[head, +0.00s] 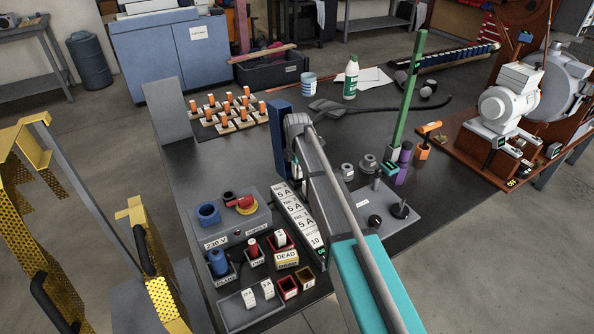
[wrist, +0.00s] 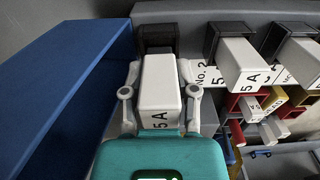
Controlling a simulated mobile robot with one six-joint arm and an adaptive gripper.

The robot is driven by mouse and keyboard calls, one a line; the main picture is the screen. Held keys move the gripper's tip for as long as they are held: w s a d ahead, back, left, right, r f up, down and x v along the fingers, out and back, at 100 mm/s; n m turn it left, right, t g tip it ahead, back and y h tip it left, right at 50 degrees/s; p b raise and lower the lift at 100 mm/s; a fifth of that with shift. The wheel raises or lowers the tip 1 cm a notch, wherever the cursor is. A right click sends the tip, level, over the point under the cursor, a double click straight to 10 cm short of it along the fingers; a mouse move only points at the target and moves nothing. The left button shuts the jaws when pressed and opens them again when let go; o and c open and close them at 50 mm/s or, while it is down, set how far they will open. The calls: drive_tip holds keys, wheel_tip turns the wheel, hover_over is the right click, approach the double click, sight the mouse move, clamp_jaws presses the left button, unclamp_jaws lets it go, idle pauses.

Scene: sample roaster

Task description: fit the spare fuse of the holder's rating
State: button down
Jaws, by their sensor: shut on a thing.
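My gripper (wrist: 160,76) is shut on a white block marked 5 A (wrist: 160,88), one finger on each side. A dark socket (wrist: 155,38) lies just beyond the block's far end; I cannot tell if the block sits in it. To the right, another white 5 A block (wrist: 243,62), by a No. 2 label, stands in its own dark holder. In the head view, the row of white labelled blocks (head: 297,212) runs beside my arm, with several 5 A marks and a 10. Two small white marked pieces (head: 268,289) stand in a grey tray (head: 233,313).
A blue upright panel (head: 278,143) stands close to my gripper's left side; it fills the left of the wrist view (wrist: 60,85). A grey 230 V box (head: 237,225), a DEAD block (head: 287,257) and small coloured bins (head: 288,288) crowd the near left bench.

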drive_tip(key=shift+f+b, duration=1.15)
drive_tip(key=shift+f, duration=0.05)
drive_tip(key=shift+r, duration=0.1)
drive_tip(key=shift+r+p, duration=1.2)
drive_tip(key=shift+p, duration=0.15)
drive_tip(key=shift+f+b, duration=1.3)
drive_tip(key=shift+b, duration=0.05)
idle(0.6)
drive_tip(key=shift+r, duration=0.15)
drive_tip(key=shift+r+p, duration=1.2)
drive_tip(key=shift+p, duration=0.15)
drive_tip(key=shift+f+b, duration=1.25)
idle(0.6)
